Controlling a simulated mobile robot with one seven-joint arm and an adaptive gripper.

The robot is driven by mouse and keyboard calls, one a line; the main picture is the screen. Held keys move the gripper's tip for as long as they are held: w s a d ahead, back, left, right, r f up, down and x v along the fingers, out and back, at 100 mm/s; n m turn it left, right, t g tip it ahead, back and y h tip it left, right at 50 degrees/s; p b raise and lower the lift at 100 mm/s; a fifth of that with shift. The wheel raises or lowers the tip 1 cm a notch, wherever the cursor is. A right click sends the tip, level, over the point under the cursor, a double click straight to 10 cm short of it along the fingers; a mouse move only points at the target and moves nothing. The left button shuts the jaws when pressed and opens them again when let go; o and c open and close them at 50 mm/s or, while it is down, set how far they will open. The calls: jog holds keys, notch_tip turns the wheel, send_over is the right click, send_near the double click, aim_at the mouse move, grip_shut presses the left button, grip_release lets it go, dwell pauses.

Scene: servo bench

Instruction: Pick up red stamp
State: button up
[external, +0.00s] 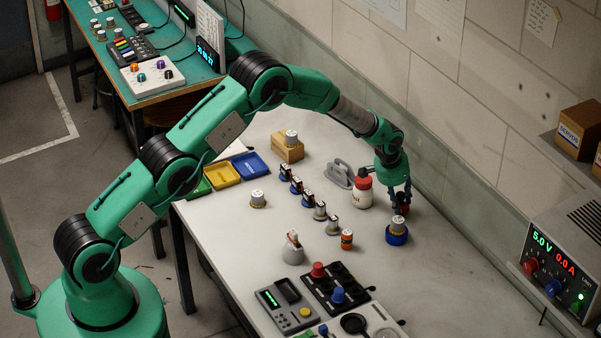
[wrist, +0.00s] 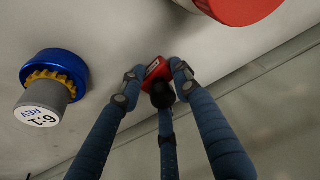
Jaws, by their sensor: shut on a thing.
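My gripper (external: 401,196) is at the right side of the white table, pointing down. Its blue fingers (wrist: 156,78) are shut on the red stamp (wrist: 157,68), whose black knob faces the wrist camera between them. In the external view the red stamp (external: 403,209) shows only as a small red patch under the fingers, partly hidden by them. I cannot tell whether it touches the table.
A gear piece on a blue base (external: 396,237) stands close in front of my gripper, also in the wrist view (wrist: 47,68). The table (external: 450,270) is clear at front right.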

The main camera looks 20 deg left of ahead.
aim_at(401, 193)
jog(key=shift+r, duration=0.5)
notch_tip(401, 193, up, 2)
jog(key=shift+w, duration=0.1)
jog(key=s+a, duration=0.3)
jog(key=s, duration=0.1)
jog(key=s+a+r, duration=0.1)
jog(key=s+a, duration=0.2)
jog(key=s, duration=0.1)
jog(key=s+a, duration=0.3)
jog(key=s, duration=0.2)
jog(key=shift+a+r, duration=0.2)
jog(key=shift+a, duration=0.1)
grip_shut()
jog(key=shift+w+r, duration=0.1)
jog(key=shift+r, duration=0.05)
